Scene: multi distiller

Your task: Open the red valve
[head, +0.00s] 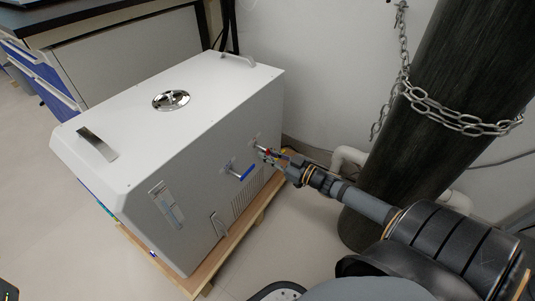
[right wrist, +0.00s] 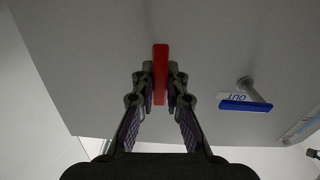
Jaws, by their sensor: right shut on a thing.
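The red valve handle (right wrist: 160,54) is a flat red bar on the grey side panel of the white distiller box (head: 198,150). In the right wrist view it runs up and down the picture, between the fingers of my right gripper (right wrist: 160,82). The fingers are shut on it from both sides. In the head view the handle is a small red spot (head: 268,152) at the tip of my right gripper (head: 273,156), which partly hides it. My left gripper is not in view.
A blue-handled valve (head: 243,172) sits beside the red one; in the right wrist view it (right wrist: 245,105) bears an OUT label. The box stands on a wooden pallet (head: 232,242). A dark cylinder (head: 440,85) with a chain (head: 455,122) stands close to my right arm.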

